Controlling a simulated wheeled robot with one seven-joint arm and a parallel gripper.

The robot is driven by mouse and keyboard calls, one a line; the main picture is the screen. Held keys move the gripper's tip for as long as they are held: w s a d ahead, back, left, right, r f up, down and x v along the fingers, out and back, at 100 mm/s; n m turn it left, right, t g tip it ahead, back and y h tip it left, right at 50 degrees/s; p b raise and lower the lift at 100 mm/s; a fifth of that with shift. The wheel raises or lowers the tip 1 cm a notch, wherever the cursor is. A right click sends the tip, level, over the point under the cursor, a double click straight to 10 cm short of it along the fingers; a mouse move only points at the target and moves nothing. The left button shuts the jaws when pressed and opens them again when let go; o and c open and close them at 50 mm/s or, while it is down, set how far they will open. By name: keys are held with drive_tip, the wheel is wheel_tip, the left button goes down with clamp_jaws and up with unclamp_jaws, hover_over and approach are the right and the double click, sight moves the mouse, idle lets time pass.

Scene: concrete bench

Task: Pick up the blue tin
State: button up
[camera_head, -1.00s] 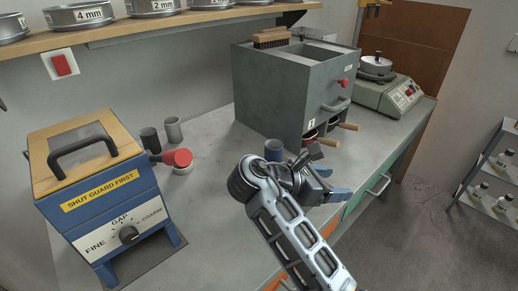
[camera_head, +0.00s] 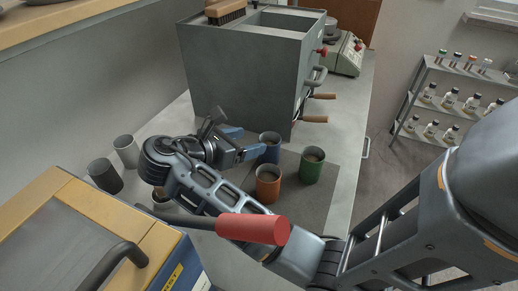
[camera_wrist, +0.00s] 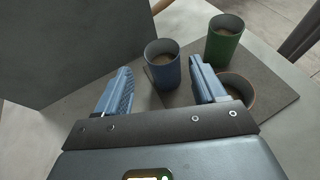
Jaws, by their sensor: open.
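The blue tin (camera_head: 269,146) stands upright on a grey mat on the bench, beside the big grey box. In the wrist view the blue tin (camera_wrist: 162,64) shows a brownish filling and sits ahead of my gripper, between the lines of the two fingers and closer to the right one. My gripper (camera_head: 246,142) is open and empty, its blue fingers pointing at the tin from the left in the head view. It also shows in the wrist view (camera_wrist: 160,84). I cannot tell whether a finger touches the tin.
An orange tin (camera_head: 269,184) and a green tin (camera_head: 311,165) stand close by on the mat (camera_head: 300,205). The grey box (camera_head: 235,75) rises behind. Dark (camera_head: 104,175) and light grey (camera_head: 126,151) cups stand left. A red-handled lever (camera_head: 252,229) crosses in front of my arm.

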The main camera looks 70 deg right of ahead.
drive_tip(key=b, duration=0.1)
approach(262, 157)
drive_tip(key=x, duration=0.3)
drive_tip(key=shift+s+d, duration=0.25)
drive_tip(key=shift+s, duration=0.05)
drive_tip(key=shift+x, duration=3.8)
drive_tip(key=shift+f, duration=0.1)
drive_tip(key=shift+w, duration=0.1)
drive_tip(key=c, duration=0.9)
